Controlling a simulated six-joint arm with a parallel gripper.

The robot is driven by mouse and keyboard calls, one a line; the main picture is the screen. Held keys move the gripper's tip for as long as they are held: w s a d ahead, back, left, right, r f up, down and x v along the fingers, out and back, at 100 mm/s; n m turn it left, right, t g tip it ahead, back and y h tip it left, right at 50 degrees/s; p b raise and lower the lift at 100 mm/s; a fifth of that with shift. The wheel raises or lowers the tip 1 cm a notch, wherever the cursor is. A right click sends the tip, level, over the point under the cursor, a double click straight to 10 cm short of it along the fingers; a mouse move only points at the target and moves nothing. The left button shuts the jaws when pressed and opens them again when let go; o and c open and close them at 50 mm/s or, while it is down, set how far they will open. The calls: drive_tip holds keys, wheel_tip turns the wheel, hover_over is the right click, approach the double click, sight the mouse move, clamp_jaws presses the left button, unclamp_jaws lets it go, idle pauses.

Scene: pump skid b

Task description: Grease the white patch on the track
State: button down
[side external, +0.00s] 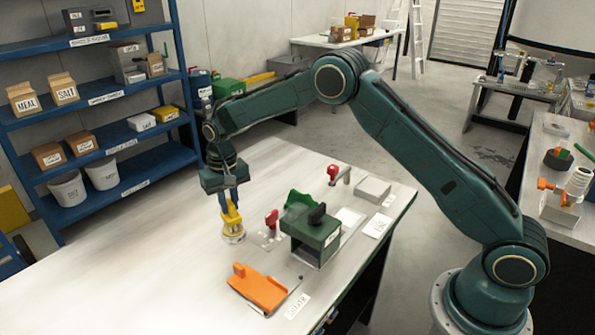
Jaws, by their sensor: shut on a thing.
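My gripper (229,193) points down over the table, left of the green housing, and is shut on a yellow tool (231,216). The tool is upright, and a pale round part (233,237) shows at its lower end, at or just above the table top. I cannot tell whether it touches anything. I cannot clearly make out the track. A white flat piece (349,218) lies behind and right of the green housing; I cannot tell whether it is the white patch.
The green housing (315,240) with a black knob stands right of the tool. Red-handled parts (271,219) are close to the tool. An orange bracket (259,289) lies in front. A grey block (373,190) sits at the back right. The table's left side (120,270) is clear.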

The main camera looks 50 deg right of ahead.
drive_tip(key=shift+f, duration=0.5)
idle(1.5)
drive_tip(key=shift+r, duration=0.1)
drive_tip(key=shift+r, duration=3.5)
drive_tip(key=shift+r, duration=0.1)
drive_tip(key=shift+s+d+r, duration=0.2)
drive_tip(key=shift+s, duration=0.05)
drive_tip(key=s+d+r, duration=0.5)
drive_tip(key=s+d, duration=0.1)
drive_tip(key=s, duration=0.4)
drive_tip(key=shift+s+d+r, duration=0.15)
drive_tip(key=shift+s+r, duration=0.1)
drive_tip(key=shift+r, duration=0.05)
